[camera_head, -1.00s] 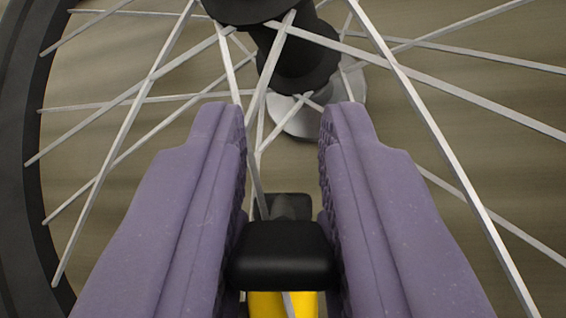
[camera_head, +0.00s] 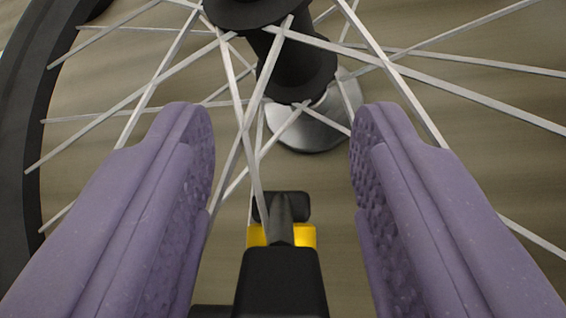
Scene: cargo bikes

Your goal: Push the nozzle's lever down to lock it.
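My gripper (camera_head: 282,135) is open, its two purple padded fingers spread wide to either side with nothing between the tips. A black nozzle block (camera_head: 280,283) is low in the middle, between the fingers and apart from both. A grey tapered piece (camera_head: 279,222) rises from it toward a smaller black piece (camera_head: 291,205). A yellow part (camera_head: 304,236) shows just behind the block, partly hidden by it and the grey piece. I cannot tell which of these parts is the lever, or whether it is up or down.
Thin metal spokes (camera_head: 190,65) cross the view close to the fingertips. A black wheel hub (camera_head: 296,65) is at the top centre, with a round silver part (camera_head: 305,130) below it. The wheel's dark rim (camera_head: 25,120) curves along the left. Brownish floor shows behind.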

